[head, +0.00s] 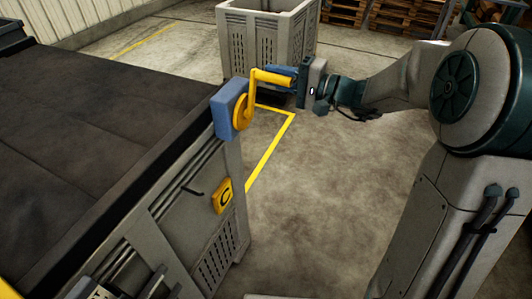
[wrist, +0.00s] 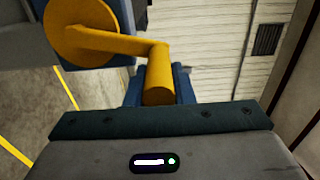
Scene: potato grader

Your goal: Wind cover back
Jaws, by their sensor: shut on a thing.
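A dark cover (head: 95,110) lies over the top of the grey machine on the left in the head view. A yellow crank (head: 255,83) with a round hub sits on a blue housing (head: 229,108) at the machine's corner. My gripper (head: 285,76) reaches in from the right and is shut on the crank's handle. In the wrist view the yellow handle (wrist: 159,82) sits between my blue fingers, and the crank arm runs left to the yellow hub (wrist: 82,32). The fingertips are partly hidden by the gripper body and the handle.
A grey slatted crate (head: 268,40) stands on the floor behind the crank. Wooden pallets (head: 405,14) are stacked at the back. The concrete floor (head: 310,210) between machine and my arm is clear.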

